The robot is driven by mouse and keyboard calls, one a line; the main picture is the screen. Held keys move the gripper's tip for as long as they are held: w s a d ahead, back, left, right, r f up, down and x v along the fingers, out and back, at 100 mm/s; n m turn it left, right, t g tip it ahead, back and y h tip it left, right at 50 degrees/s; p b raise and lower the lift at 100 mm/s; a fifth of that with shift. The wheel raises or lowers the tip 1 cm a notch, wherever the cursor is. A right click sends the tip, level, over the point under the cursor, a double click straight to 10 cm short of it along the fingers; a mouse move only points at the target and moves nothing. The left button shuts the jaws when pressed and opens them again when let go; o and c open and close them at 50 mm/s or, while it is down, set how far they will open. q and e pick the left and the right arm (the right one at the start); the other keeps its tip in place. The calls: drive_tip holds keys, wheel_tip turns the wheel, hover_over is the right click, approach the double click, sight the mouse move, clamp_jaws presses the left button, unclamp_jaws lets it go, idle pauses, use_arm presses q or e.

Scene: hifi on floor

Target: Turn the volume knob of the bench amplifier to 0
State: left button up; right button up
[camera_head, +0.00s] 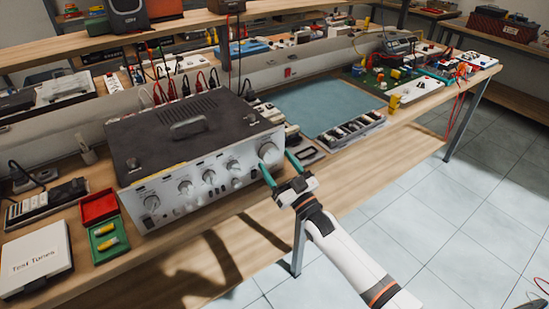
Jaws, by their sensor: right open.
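The bench amplifier (192,148) stands on the wooden bench, a dark-topped box with a silver front panel and a handle on top. Several round knobs line its front. The largest, at the right end, looks like the volume knob (268,153); its pointer and scale are too small to read. My right gripper (279,165) is open, with two green fingers at the right end of the panel. One finger is just below the large knob and the other is to its right; I cannot tell whether either touches it. My left gripper is not in view.
A red tray (98,206), a green tray (97,243) and a white box labelled Test Tones (35,258) sit left of the amplifier. A blue-green mat (312,103) and a parts tray (349,131) lie to its right.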

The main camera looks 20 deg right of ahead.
drive_tip(key=shift+x, duration=0.95)
drive_tip(key=c, duration=1)
